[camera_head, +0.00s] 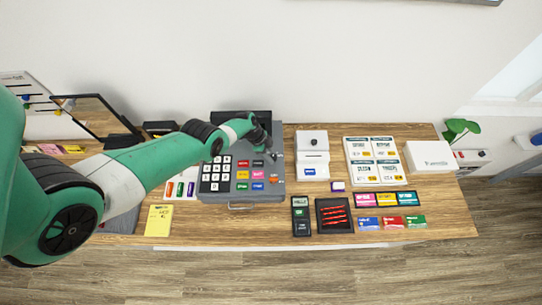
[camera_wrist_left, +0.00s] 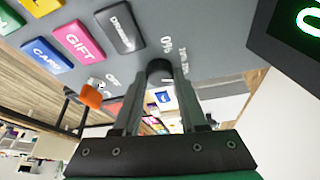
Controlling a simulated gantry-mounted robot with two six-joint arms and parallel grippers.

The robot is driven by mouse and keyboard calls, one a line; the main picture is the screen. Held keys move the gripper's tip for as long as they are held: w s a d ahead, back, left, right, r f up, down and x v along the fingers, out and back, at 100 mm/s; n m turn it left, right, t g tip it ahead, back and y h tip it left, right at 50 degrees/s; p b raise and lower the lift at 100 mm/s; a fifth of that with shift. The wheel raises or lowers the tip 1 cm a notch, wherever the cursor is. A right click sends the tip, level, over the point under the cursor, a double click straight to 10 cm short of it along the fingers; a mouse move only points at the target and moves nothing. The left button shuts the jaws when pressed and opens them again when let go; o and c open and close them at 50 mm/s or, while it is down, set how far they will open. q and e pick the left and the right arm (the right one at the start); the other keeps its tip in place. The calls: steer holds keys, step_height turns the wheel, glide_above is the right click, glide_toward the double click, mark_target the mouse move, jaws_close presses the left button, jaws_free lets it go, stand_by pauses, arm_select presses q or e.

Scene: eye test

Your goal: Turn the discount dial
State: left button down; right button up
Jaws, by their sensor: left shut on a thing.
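The grey cash register (camera_head: 275,198) stands on the wooden counter. Its discount dial (camera_wrist_left: 160,70) is a small dark knob on the panel, with "0%" and other percent marks beside it in the left wrist view. My left gripper (camera_wrist_left: 158,78) is shut on the dial, one finger on each side. In the head view my left gripper (camera_head: 268,151) is over the register's upper right, and it hides the dial there. My right gripper is not in view.
Near the dial are an orange switch (camera_wrist_left: 90,96), a dark "DRAWER" key (camera_wrist_left: 120,27) and a pink "GIFT" key (camera_wrist_left: 78,42). A white device (camera_head: 312,157) stands right of the register. A card terminal (camera_head: 301,217) and a black tray (camera_head: 321,225) lie in front.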

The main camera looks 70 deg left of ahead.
arm_select(q)
steer(key=shift+f, duration=0.1)
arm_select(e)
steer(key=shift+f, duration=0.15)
arm_select(q)
steer(key=shift+c, duration=2.3)
jaws_free()
